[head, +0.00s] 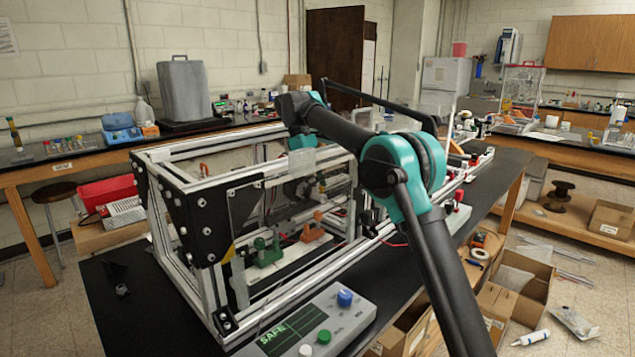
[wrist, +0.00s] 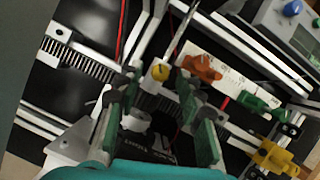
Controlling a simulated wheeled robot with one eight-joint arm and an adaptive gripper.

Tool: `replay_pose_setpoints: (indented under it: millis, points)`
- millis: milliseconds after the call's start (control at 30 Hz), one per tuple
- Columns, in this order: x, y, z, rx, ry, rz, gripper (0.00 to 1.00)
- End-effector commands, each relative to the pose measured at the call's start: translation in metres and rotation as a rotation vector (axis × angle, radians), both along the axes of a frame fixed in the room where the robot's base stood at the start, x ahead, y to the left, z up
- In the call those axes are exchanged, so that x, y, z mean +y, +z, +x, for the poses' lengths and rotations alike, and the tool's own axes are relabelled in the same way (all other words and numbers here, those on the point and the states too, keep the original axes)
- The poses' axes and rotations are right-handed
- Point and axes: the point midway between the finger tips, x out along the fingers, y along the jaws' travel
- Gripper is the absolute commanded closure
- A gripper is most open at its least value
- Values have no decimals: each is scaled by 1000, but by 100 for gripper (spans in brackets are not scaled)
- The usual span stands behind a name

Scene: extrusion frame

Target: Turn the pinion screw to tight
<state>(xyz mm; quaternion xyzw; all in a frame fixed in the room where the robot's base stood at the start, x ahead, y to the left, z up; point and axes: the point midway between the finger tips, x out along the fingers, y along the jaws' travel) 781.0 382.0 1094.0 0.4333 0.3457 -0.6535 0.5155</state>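In the wrist view a toothed rack (wrist: 80,62) runs from the upper left toward the middle. A small round yellow knob (wrist: 160,70) sits at the rack's line; it looks like the pinion screw, but I cannot be sure. My gripper (wrist: 158,88) is open, its two green-padded fingers on either side of the knob's line. The knob shows between and just beyond the fingertips; I see no clear contact. Which way the screw is turned cannot be read. In the head view my arm reaches over into the frame, and the gripper and knob are not clear there.
The aluminium extrusion frame (head: 215,178) surrounds the work space, with bars close to my arm. An orange handle (head: 313,228) and a green handle (head: 264,250) stand on a white strip. A grey control box (head: 335,318) reading SAFE is in front. Thin red wires hang nearby.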

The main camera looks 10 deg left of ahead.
Motion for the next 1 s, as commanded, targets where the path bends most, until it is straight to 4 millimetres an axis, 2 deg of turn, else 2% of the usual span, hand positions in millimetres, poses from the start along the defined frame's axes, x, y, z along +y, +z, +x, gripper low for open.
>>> replay_pose_setpoints:
  millis: [367, 800, 1000]
  points:
    - [0, 6, 0, 0, 0, -1, 61]
    - [0, 71, 0, 0, 0, -1, 61]
    - [1, 90, 1, 0, 0, -1, 61]
